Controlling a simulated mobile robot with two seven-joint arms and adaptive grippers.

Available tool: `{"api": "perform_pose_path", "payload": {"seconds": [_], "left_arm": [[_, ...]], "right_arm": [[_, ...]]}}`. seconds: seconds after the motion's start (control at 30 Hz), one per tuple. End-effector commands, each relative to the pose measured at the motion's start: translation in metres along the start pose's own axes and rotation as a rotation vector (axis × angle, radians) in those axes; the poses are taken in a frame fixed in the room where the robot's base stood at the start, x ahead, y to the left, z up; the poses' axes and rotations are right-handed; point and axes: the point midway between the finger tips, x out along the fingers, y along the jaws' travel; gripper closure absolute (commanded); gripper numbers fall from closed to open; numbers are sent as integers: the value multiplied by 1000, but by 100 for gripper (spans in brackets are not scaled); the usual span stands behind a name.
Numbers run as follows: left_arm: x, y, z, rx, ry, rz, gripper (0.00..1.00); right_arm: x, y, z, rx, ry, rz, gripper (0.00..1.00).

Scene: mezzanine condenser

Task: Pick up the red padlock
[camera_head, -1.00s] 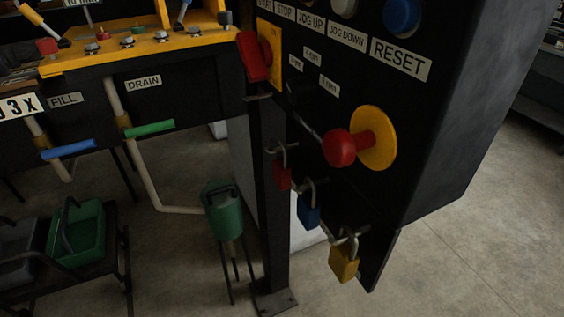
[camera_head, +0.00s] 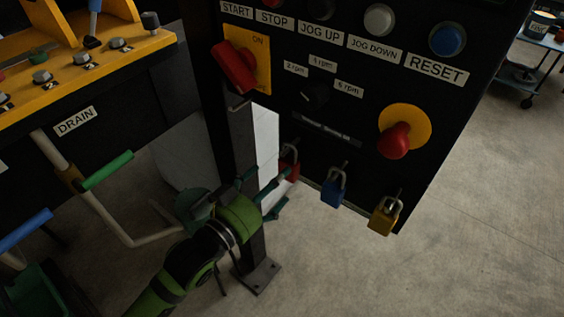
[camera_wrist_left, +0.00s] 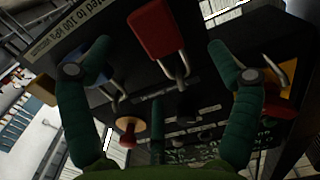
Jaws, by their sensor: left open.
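The red padlock (camera_head: 291,172) hangs by its grey shackle under the lower left part of the black control panel (camera_head: 360,95). In the left wrist view the red padlock (camera_wrist_left: 157,28) appears ahead, in the gap between the two spread fingers of my left gripper (camera_wrist_left: 160,50). I see no finger closed on it. My right gripper is in neither view.
A blue padlock (camera_head: 333,193) and a yellow padlock (camera_head: 384,220) hang to the right of the red one. A red mushroom button (camera_head: 394,141) projects above them. A black post (camera_head: 247,150) stands behind my gripper. Open floor (camera_head: 480,220) lies to the right.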

Motion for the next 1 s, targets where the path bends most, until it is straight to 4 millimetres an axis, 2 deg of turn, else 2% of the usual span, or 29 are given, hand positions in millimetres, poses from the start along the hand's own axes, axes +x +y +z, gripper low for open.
{"api": "perform_pose_path", "payload": {"seconds": [0.27, 0.43, 0.57, 0.77, 0.8, 0.87, 0.9, 0.97, 1.0], "left_arm": [[32, 2, -2, -2, -1, -2, 10], [54, 3, -1, 1, 1, -1, 10], [62, 4, 1, 2, 0, 0, 10], [63, 4, 2, 1, -1, 0, 10], [63, 4, 2, 1, -1, 0, 14], [63, 4, 2, 1, -1, 0, 38], [63, 4, 2, 1, -1, 0, 54], [62, 4, 2, 1, -1, 0, 77], [62, 4, 2, 1, -1, 0, 77]], "right_arm": [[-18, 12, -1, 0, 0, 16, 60], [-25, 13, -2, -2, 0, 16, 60], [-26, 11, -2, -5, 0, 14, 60], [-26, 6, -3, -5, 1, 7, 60], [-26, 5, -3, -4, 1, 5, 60], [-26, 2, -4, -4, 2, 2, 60], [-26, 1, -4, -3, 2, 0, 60], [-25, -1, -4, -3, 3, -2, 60], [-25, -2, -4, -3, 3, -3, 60]]}}
